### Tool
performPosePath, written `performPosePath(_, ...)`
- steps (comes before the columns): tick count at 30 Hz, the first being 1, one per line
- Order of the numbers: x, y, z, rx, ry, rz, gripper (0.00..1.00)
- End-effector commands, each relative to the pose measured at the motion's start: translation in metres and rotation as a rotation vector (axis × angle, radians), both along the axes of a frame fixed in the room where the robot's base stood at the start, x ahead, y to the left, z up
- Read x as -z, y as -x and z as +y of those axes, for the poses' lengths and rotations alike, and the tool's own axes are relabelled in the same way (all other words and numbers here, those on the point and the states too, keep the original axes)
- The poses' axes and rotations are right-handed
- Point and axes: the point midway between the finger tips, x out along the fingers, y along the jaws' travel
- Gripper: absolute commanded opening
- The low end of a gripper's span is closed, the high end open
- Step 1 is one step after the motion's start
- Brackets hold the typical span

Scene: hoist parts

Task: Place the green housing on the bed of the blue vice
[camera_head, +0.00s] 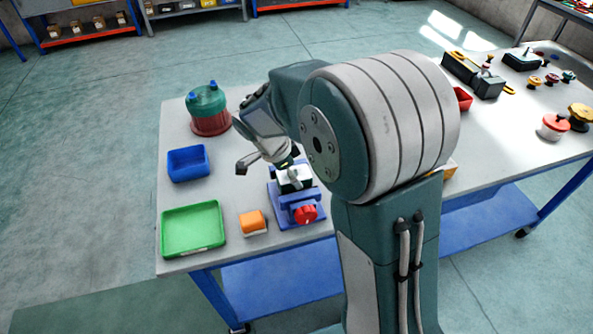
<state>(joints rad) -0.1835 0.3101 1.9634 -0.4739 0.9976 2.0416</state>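The blue vice (287,199) stands near the front edge of the table, with a red knob (305,214) facing me. A small block with a dark top and pale sides (302,183) is at the vice's bed, between its blue parts; it looks like the green housing, but its colour is hard to make out. My gripper (291,174) points down at this block from above and reaches its top. The fingertips are small and partly merged with the block, so I cannot tell whether they are shut on it. My arm hides the area right of the vice.
Left of the vice are an orange block (252,222), a green tray (193,228) and a blue bin (188,163). A red drum with a green top (208,110) stands behind. Dark boxes (487,84) and several knobs occupy the right side.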

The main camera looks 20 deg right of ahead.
Motion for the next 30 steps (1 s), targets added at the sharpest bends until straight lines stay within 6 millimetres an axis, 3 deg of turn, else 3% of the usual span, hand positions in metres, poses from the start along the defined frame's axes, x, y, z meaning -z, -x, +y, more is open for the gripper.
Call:
performPosePath(11, -0.008, -0.001, 0.003, -0.001, 0.001, -0.003, 1.0)
performPosePath(24, -0.087, -0.001, 0.036, -0.003, -0.001, -0.004, 1.0)
performPosePath(30, -0.11, 0.0, 0.045, 0.0, 0.0, -0.001, 1.0)
